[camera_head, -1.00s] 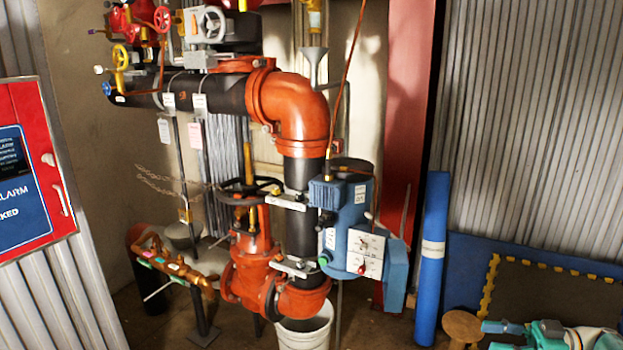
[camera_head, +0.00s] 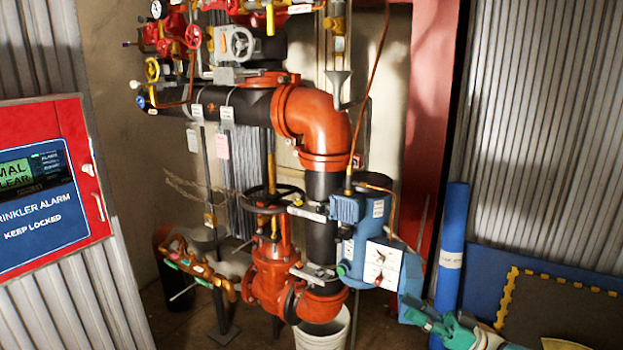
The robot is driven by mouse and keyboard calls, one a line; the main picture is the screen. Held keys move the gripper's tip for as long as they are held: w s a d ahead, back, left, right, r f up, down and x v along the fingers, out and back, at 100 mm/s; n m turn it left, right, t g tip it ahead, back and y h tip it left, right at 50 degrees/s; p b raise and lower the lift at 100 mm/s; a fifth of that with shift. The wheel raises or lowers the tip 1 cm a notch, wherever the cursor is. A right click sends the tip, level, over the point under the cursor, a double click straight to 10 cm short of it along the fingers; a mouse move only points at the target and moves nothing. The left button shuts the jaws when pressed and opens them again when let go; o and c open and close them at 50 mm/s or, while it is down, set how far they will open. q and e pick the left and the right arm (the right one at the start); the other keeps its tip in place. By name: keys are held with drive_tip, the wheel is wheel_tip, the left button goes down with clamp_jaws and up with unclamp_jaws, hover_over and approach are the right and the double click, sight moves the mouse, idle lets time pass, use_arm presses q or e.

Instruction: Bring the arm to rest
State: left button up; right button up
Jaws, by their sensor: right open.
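My right gripper (camera_head: 420,318), teal-green, reaches in low at the right, with its arm cut off by the bottom edge. Its jaws are open and I see nothing held between them. In the picture it overlaps the floor area beside the foot of the blue roll, just below the blue valve box's (camera_head: 350,222) lower right end. I cannot tell whether it touches anything. My left arm and gripper are out of view.
The orange and black riser pipe (camera_head: 312,120) with valves stands in the middle. A white bucket (camera_head: 322,334) is under it. A red alarm cabinet (camera_head: 84,125) is at left. A blue roll (camera_head: 452,250) and mat (camera_head: 490,272) are at right.

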drive_tip(key=w+a+f+m+t+h+p, duration=0.1)
drive_tip(key=w+a+f+m+t+h, duration=0.2)
drive_tip(key=a+m+t+h, duration=0.4)
drive_tip(key=s+a+f+m+h+p, duration=0.1)
drive_tip(key=s+a+f+m+h, duration=0.1)
drive_tip(key=f+m+h, duration=0.35)
drive_tip(key=s+a+f+m+h, duration=0.1)
drive_tip(key=s+f+m+h, duration=0.15)
drive_tip(key=f, duration=0.65)
drive_tip(key=s+f+g+h, duration=0.1)
drive_tip(key=s+f+g, duration=0.3)
drive_tip(key=s, duration=0.6)
drive_tip(key=s+f+g+h, duration=0.1)
drive_tip(key=s+f+g, duration=0.3)
drive_tip(key=s, duration=0.6)
drive_tip(key=s+f+n+g+h, duration=0.1)
drive_tip(key=s+f+g, duration=0.4)
drive_tip(key=s, duration=0.5)
wheel_tip(320, 180, down, 3)
drive_tip(key=shift+d+r+p, duration=0.2)
drive_tip(key=shift+d+p, duration=0.1)
drive_tip(key=shift+d, duration=0.1)
drive_tip(key=shift+s, duration=0.1)
drive_tip(key=shift+c, duration=0.5)
